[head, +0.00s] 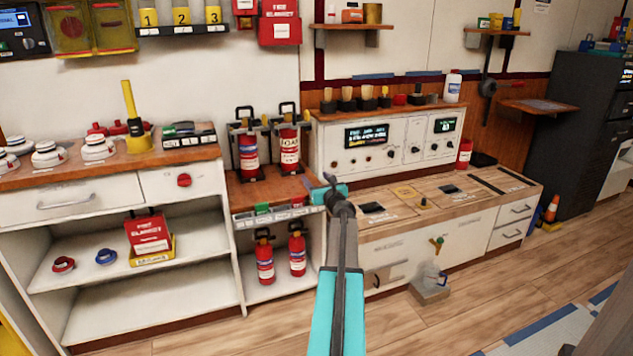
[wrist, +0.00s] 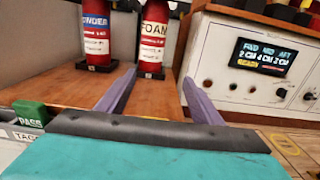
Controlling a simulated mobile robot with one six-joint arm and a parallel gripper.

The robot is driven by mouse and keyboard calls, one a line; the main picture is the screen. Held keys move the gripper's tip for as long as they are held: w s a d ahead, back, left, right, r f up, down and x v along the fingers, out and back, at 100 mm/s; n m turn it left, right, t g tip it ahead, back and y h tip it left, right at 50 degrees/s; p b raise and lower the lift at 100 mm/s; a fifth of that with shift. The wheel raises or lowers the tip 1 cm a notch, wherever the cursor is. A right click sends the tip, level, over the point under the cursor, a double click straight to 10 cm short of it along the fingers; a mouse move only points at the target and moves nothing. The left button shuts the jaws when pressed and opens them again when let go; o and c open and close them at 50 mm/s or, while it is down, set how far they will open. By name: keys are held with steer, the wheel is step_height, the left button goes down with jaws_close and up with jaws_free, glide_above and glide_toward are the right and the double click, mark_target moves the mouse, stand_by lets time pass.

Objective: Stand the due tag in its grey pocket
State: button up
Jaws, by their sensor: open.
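A grey row of tag pockets (head: 268,216) runs along the front edge of the wooden shelf below the two upper extinguishers. A green tag (head: 262,208) stands in it, and a small red piece (head: 297,202) shows near its right end. In the wrist view the green tag reads PASS (wrist: 29,114), at the left edge above a TAGS label. I cannot make out which piece is the due tag. My gripper (wrist: 158,78) is open, with nothing between its two purple fingers. It is just right of the pocket row in the head view (head: 331,184), partly hidden by my arm.
Two red extinguishers (head: 249,152) (head: 289,148) stand on the shelf behind my gripper; the wrist view shows their lower parts. A white control panel (head: 391,140) stands at the right on a wooden counter (head: 440,205). Bare shelf wood (wrist: 60,85) lies left of my fingers.

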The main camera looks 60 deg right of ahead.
step_height(320, 180, up, 3)
steer(key=shift+f+p, duration=0.15)
steer(key=shift+p, duration=0.65)
steer(key=shift+w+a, duration=0.1)
steer(key=shift+w, duration=0.1)
steer(key=w+a+n+t+y, duration=0.1)
steer(key=w+a, duration=0.3)
steer(key=a, duration=0.4)
steer(key=w+a+n+t+y, duration=0.1)
steer(key=w+a+n+y, duration=0.2)
steer(key=a, duration=0.6)
steer(key=w+a+n+t+y+b, duration=0.1)
steer(key=w+a+y, duration=0.3)
steer(key=w+a, duration=0.3)
steer(key=shift+a+f+n, duration=0.3)
steer(key=shift+a+n, duration=0.1)
steer(key=shift+a, duration=0.3)
